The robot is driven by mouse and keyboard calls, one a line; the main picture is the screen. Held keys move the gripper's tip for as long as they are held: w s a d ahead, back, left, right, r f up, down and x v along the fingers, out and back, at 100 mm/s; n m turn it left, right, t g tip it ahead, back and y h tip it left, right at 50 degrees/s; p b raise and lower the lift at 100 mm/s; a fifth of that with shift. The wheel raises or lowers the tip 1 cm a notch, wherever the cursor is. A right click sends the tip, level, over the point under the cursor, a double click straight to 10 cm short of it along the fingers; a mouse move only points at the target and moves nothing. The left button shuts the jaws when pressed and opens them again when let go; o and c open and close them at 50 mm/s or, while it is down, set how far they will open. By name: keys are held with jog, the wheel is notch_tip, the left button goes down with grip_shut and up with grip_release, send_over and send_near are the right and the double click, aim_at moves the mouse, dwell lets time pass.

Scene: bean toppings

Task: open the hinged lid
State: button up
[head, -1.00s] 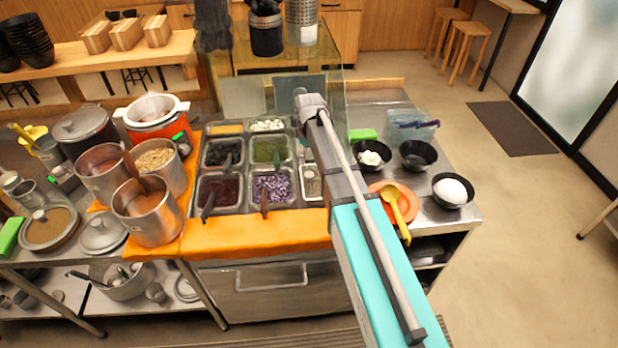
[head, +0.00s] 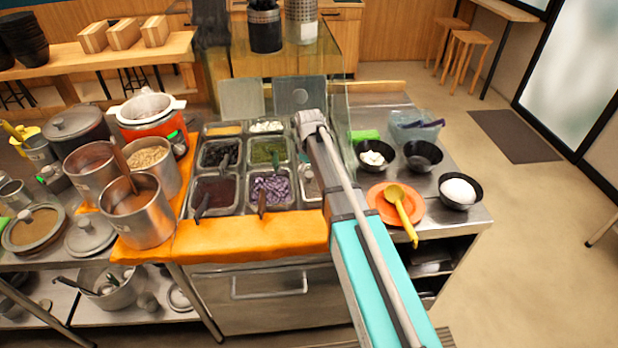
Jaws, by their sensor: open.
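Two flat grey panels that look like lids stand raised at the back edge of the topping station, a left one (head: 241,98) and a right one (head: 287,97). I cannot tell which is the hinged lid of the task. My teal and grey arm reaches from the bottom right up to the station. Its grey end joint is just below the right panel, in front of it in the picture. The fingers of my gripper do not show. The arm hides much of the right column of bins, so any lid there cannot be made out. Contact with a panel cannot be judged.
Topping bins with purple bits (head: 270,188) and other fillings lie left of my arm. Metal pots (head: 142,222) crowd the left. On the right are an orange plate (head: 380,211) with a yellow ladle and black bowls (head: 422,157). A glass screen stands behind.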

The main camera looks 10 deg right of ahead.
jog(key=shift+f+b, duration=0.3)
jog(key=shift+f, duration=0.15)
grip_shut()
dwell(0.4)
